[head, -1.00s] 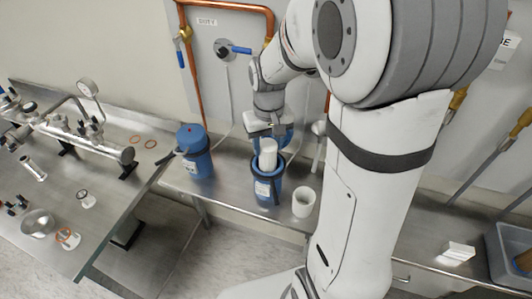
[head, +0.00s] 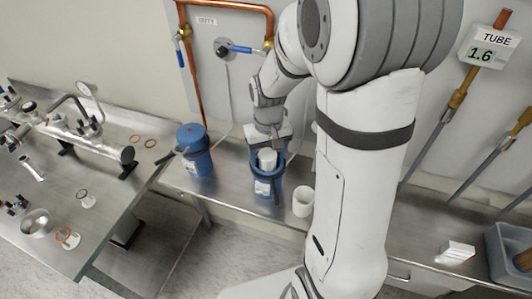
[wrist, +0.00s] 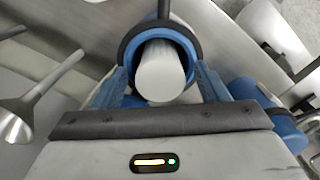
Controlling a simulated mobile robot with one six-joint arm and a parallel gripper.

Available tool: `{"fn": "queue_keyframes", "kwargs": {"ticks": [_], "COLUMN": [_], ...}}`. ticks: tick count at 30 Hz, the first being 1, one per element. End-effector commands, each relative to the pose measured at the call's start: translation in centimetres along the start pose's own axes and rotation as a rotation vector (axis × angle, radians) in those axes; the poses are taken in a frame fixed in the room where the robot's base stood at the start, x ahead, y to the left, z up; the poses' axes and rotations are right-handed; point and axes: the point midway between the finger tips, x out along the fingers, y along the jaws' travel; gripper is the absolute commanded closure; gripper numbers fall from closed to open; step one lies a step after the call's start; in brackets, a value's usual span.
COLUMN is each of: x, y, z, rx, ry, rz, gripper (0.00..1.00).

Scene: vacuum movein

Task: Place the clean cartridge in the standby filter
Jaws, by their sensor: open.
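The clean cartridge is a white cylinder (head: 267,158) standing inside the open blue standby filter housing (head: 268,187). Its white top shows above or near the dark rim; its lower part is hidden in the housing. The wrist view shows the cartridge (wrist: 160,70) inside the blue housing wall (wrist: 188,42). My gripper (wrist: 162,72) is open, its blue fingers spread on either side of the cartridge, apart from it. In the head view my gripper (head: 268,143) is just behind and above the housing; its fingers are mostly hidden there.
A second blue housing (head: 194,152), closed and with a dark handle, stands to the left on the bench. A white cup (head: 303,201) stands just right of the open housing. A grey bin (head: 508,250) and a white block (head: 458,251) are at the far right.

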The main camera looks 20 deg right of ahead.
Motion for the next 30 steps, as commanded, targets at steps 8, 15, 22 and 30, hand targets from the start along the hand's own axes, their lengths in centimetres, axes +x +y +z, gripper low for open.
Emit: {"fn": "queue_keyframes", "kwargs": {"ticks": [8, 15, 22, 30], "x": [-0.6, -4.8, -9.5, -12.3], "y": [0.0, 0.0, 0.0, -0.1], "z": [0.0, -0.1, -0.1, 0.3], "rx": [-0.001, -0.001, -0.001, -0.001], "ry": [0.001, 0.007, 0.005, 0.007], "rz": [0.0, 0.0, 0.0, 0.0], "gripper": [0.33, 0.33, 0.33, 0.33]}}
